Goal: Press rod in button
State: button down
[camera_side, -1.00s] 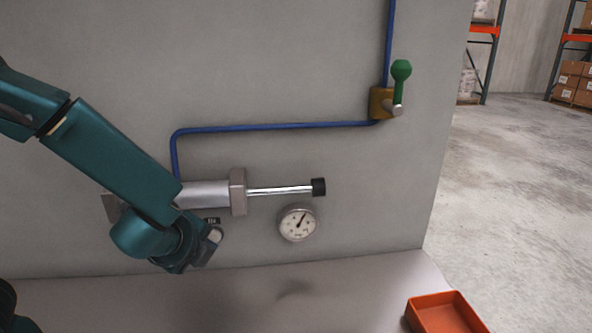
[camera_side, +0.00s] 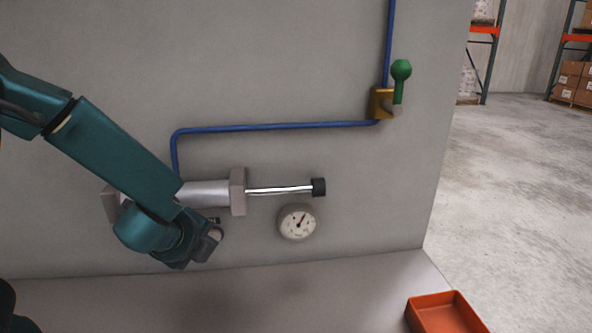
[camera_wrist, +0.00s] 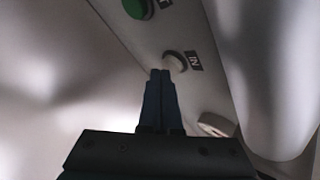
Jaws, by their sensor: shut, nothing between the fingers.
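The pale round button (camera_wrist: 175,62) beside a label reading "IN" (camera_wrist: 194,60) is on the wall panel. In the wrist view, my gripper's (camera_wrist: 161,73) dark fingers are together and empty, their tips right at the button's lower edge. I cannot tell whether they touch it. In the side view, my gripper (camera_side: 212,240) covers part of the button (camera_side: 218,235). The silver rod (camera_side: 280,190) with its black end cap (camera_side: 318,187) stands out to the right from the grey cylinder (camera_side: 206,194). A green button (camera_wrist: 137,8) sits farther up in the wrist view.
A round gauge (camera_side: 298,222) is on the wall below the rod. A blue pipe (camera_side: 270,127) runs to a brass valve (camera_side: 381,103) with a green handle (camera_side: 400,75). An orange tray (camera_side: 445,312) sits at the lower right; the bench between is clear.

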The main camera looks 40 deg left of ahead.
jog(key=shift+w+a, duration=0.3)
dwell(0.5)
dwell(0.4)
jog(key=shift+s+d, duration=0.6)
jog(key=shift+s, duration=0.05)
jog(key=shift+s+d, duration=1.75)
